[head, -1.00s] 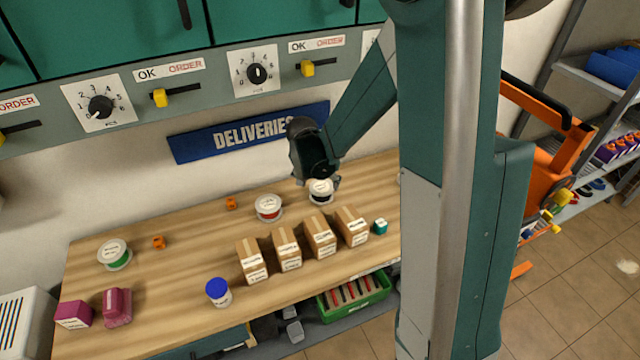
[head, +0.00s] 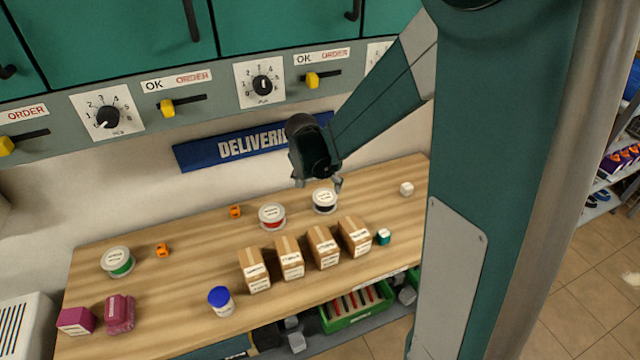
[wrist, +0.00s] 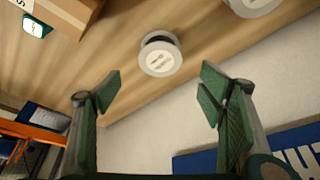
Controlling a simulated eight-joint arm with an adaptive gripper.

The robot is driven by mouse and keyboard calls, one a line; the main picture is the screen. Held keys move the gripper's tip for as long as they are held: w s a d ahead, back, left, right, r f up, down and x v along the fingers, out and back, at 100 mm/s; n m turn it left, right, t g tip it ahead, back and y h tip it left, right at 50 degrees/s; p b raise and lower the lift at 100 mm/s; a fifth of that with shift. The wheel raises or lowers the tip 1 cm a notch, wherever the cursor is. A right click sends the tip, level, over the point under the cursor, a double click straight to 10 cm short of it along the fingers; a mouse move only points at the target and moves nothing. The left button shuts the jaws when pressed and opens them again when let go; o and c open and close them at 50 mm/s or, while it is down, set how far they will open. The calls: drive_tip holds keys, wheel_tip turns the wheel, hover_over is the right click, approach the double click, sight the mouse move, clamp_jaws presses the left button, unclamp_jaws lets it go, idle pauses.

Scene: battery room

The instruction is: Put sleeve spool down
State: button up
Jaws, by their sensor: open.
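The spool with black winding and a white labelled top (head: 324,200) stands flat on the wooden bench (head: 190,285), near its back edge. It also shows in the wrist view (wrist: 160,60), just beyond my fingertips and between their lines. My gripper (head: 318,184) is open and empty. It hangs just above and behind this spool, apart from it. Both green finger pads stand wide apart in the wrist view (wrist: 160,92). The label is too small to read.
A red spool (head: 272,216) stands left of the black one, a green spool (head: 118,262) far left. Several cardboard boxes (head: 290,257) stand in front, with a teal cube (head: 383,237) beside them. A white cube (head: 406,188) lies right. The wall with the DELIVERIES sign (head: 230,148) is behind.

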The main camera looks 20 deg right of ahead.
idle(0.4)
drive_tip(key=s+a+r+n+t+y, duration=0.2)
drive_tip(key=s+a+r+n, duration=0.2)
drive_tip(key=s+r, duration=0.85)
drive_tip(key=s+a+r+n+t, duration=0.1)
drive_tip(key=s+a+r+n, duration=0.1)
drive_tip(key=s, duration=0.6)
drive_tip(key=s+a+r+n+t+y, duration=0.1)
drive_tip(key=s+a+r+n, duration=0.1)
drive_tip(key=s, duration=0.5)
drive_tip(key=shift+s+a+r+n, duration=0.35)
drive_tip(key=shift+r+n, duration=0.05)
drive_tip(key=shift+n, duration=0.1)
idle(1.1)
drive_tip(key=c, duration=0.3)
